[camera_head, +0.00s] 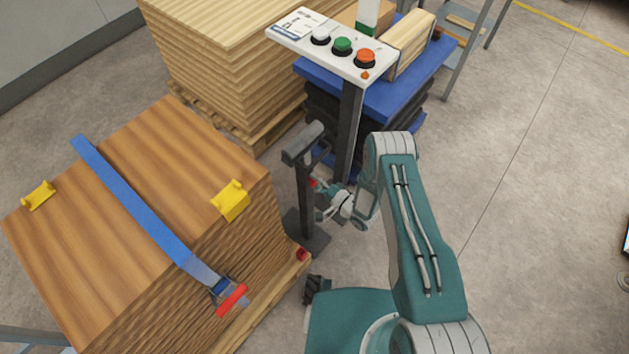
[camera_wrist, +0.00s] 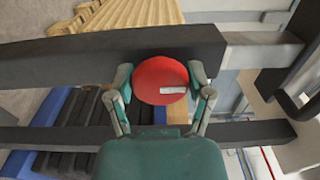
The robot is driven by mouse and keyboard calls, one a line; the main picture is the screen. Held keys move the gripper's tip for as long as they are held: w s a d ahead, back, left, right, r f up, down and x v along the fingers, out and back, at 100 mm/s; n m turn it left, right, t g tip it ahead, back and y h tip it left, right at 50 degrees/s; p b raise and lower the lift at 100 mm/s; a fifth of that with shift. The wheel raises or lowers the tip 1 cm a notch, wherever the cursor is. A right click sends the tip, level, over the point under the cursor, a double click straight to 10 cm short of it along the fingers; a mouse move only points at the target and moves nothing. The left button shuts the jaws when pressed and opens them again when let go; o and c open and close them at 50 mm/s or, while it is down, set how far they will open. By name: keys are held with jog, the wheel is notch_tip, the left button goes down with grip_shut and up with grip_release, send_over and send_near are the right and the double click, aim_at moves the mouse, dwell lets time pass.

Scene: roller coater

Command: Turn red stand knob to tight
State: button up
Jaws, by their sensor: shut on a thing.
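The red knob (camera_wrist: 158,80) is a round disc with a pale rectangular mark, on a dark grey bar (camera_wrist: 60,68) of the stand in the wrist view. My gripper (camera_wrist: 160,88) has a finger on each side of the knob and is shut on it. In the head view the stand (camera_head: 305,195) is a dark post with a short head on top and a flat base. Only a small red bit of the knob (camera_head: 312,183) shows there, beside my gripper (camera_head: 322,190). The knob's mark lies nearly level in the wrist picture.
A strapped wood stack (camera_head: 130,150) with a blue strap and yellow corner pieces stands left. A button panel (camera_head: 330,42) on a post and a blue lift table (camera_head: 400,85) stand behind. More boards (camera_head: 220,75) are stacked at the back. The floor (camera_head: 530,200) at right is clear.

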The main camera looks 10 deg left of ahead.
jog(key=shift+s+d+f, duration=0.1)
jog(key=shift+f, duration=0.15)
jog(key=o, duration=1)
jog(key=shift+o, duration=0.6)
jog(key=shift+r, duration=0.1)
jog(key=v, duration=1.2)
